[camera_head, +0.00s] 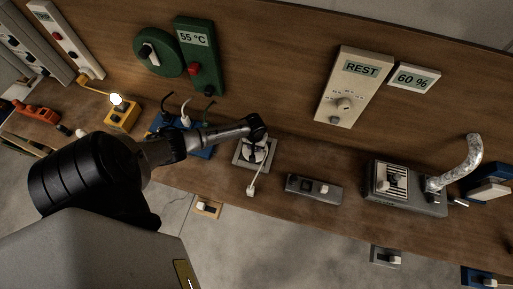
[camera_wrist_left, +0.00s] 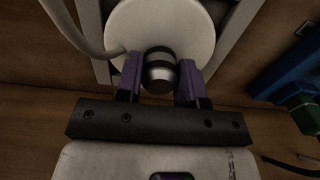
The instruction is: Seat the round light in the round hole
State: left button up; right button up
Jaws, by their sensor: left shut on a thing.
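My left gripper (camera_head: 257,140) comes down from the left over a pale square plate (camera_head: 241,160). In the left wrist view, the purple fingers of my left gripper (camera_wrist_left: 160,78) are shut on a short dark and silver round piece (camera_wrist_left: 160,72). This piece stands in front of a white round disc (camera_wrist_left: 190,25), which looks like the round light; I cannot tell whether they are joined. The disc lies over the square plate, with a white cable at its side. Its underside and any hole below are hidden, so I cannot tell whether it is seated. My right gripper is not in view.
A grey box with switches (camera_head: 313,188) lies to the right of the plate, and a grey unit with a silver hose (camera_head: 462,165) farther right. A blue device (camera_head: 200,150) is close on the left. Panels, including the REST panel (camera_head: 352,88), stand behind.

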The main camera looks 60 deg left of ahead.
pick_arm(q)
jog(key=shift+f, duration=0.4)
dwell(0.4)
jog(key=o, duration=1.1)
notch_tip(320, 180, up, 14)
jog(key=shift+f+p, duration=0.1)
jog(key=shift+p, duration=0.3)
dwell(0.5)
